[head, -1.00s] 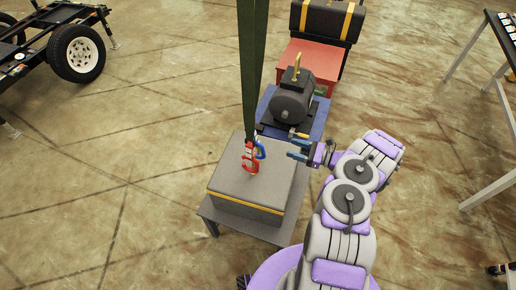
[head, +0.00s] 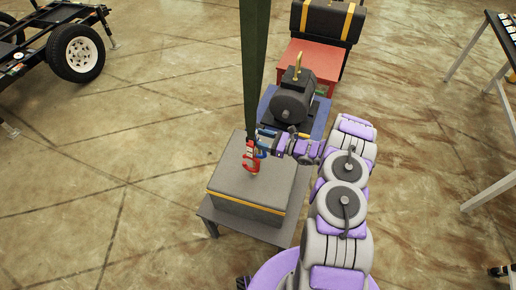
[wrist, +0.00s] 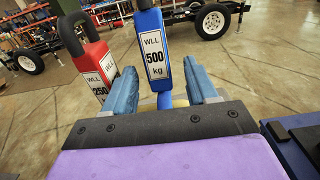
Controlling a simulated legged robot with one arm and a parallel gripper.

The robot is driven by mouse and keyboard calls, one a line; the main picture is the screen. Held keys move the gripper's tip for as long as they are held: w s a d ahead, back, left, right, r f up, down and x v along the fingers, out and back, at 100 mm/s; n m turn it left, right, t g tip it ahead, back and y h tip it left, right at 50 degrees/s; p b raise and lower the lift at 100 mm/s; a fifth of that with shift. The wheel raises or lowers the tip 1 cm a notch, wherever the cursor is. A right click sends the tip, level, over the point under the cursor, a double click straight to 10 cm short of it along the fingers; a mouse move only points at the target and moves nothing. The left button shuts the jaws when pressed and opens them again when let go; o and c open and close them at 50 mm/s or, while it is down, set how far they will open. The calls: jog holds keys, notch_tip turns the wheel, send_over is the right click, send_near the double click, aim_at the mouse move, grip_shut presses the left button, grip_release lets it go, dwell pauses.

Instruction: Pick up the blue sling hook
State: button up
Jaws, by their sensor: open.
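The blue sling hook (wrist: 150,45), labelled WLL 500 kg, is upright in the middle of the wrist view. My gripper (wrist: 161,84) is open, with one blue finger on each side of it; I cannot tell whether either finger touches it. The hook's lower part is hidden behind my gripper. In the head view the blue hook (head: 261,153) is small and partly covered by my gripper (head: 265,142). The red hook (wrist: 95,65), labelled WLL 250, hangs close by on the left, partly behind my left finger.
A dark green sling (head: 254,70) hangs down to the hooks. Below is a grey box (head: 232,190) with a yellow stripe, on a grey table (head: 275,234). A dark motor (head: 292,102) stands just behind on a blue surface. Open floor lies to the left.

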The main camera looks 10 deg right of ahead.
jog(key=shift+x, duration=0.9)
jog(key=shift+s, duration=0.1)
jog(key=shift+c, duration=0.2)
jog(key=shift+d, duration=0.2)
jog(key=c, duration=0.5)
jog(key=shift+a, duration=0.1)
grip_shut()
